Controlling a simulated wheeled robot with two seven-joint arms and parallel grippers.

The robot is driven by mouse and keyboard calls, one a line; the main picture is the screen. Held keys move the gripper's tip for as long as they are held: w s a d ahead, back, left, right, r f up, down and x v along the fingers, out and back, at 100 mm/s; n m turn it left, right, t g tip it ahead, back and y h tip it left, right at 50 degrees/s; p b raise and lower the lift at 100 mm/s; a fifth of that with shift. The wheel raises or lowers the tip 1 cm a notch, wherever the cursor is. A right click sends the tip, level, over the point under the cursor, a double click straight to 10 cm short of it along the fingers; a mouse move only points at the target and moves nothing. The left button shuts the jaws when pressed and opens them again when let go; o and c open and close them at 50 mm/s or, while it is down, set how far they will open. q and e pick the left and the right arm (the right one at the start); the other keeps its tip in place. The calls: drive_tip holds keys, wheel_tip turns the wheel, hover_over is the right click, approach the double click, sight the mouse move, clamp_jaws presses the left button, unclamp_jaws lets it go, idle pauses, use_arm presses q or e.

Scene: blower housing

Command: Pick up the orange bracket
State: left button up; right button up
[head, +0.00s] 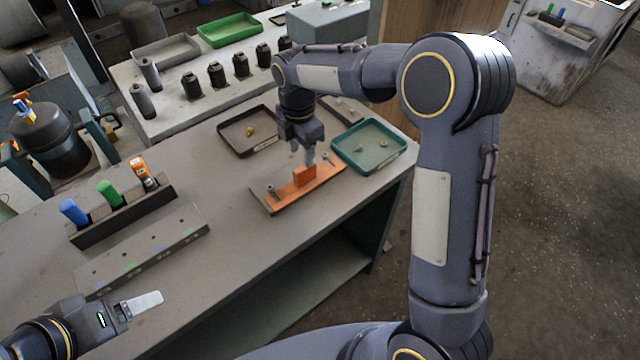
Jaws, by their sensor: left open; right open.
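The orange bracket (276,199) lies on the workbench near its front edge, a flat strip with an upright tab (304,176) near its middle. Small grey pegs or bolts show near its two ends. My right gripper (309,160) points down just above the upright tab, jaws open. I cannot tell whether the fingers touch or straddle the tab. My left gripper (145,304) is at the lower left, open and empty, near the bench's front edge and well away from the bracket.
A teal tray (405,157) with small parts stands right of the bracket, a black tray (222,142) behind it. A rack (120,213) with blue, green and orange-handled items and a grey block (145,252) lie to the left. A raised shelf behind holds several dark cylinders (216,74).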

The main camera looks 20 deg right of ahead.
sight(305, 172)
drive_tip(key=f, duration=0.2)
drive_tip(key=f+p, duration=0.1)
drive_tip(key=f, duration=0.3)
drive_tip(key=shift+s+d+f+p, duration=0.2)
drive_tip(key=shift+s+p, duration=0.1)
drive_tip(key=shift+s, duration=0.1)
drive_tip(key=shift+w+f, duration=0.1)
drive_tip(key=shift+f, duration=0.55)
drive_tip(key=shift+r, duration=0.1)
clamp_jaws()
